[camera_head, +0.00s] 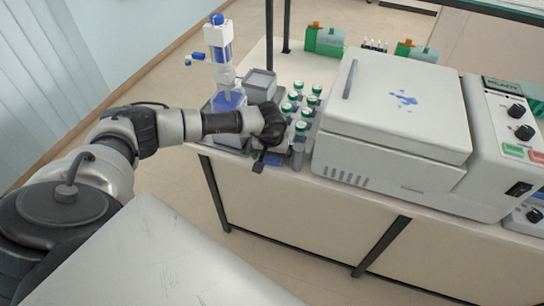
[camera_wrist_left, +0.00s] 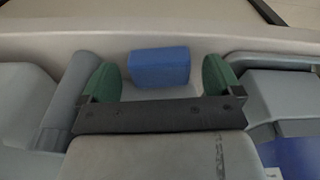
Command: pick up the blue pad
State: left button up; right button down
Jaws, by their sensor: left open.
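The blue pad (camera_wrist_left: 160,67) is a small block on a light surface, seen in the left wrist view. It lies between and just beyond the two green fingertips of my left gripper (camera_wrist_left: 161,82), with a gap on each side. My left gripper is open and empty. In the head view my left arm reaches from the left to the bench's front edge, and a small blue patch (camera_head: 273,159) shows by the gripper, mostly hidden. My right gripper is not in view.
Several green-capped bottles (camera_head: 301,126) stand just right of the gripper. A large white machine (camera_head: 395,105) fills the bench beyond them. A blue and white stand (camera_head: 221,60) rises behind the forearm. In the wrist view, grey bodies flank the fingers closely on both sides.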

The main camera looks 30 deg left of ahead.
pick_arm(q)
jog(key=c, duration=1)
notch_tip(320, 180, up, 9)
jog(key=b, duration=0.2)
jog(key=shift+b, duration=0.4)
jog(key=shift+r, duration=0.5)
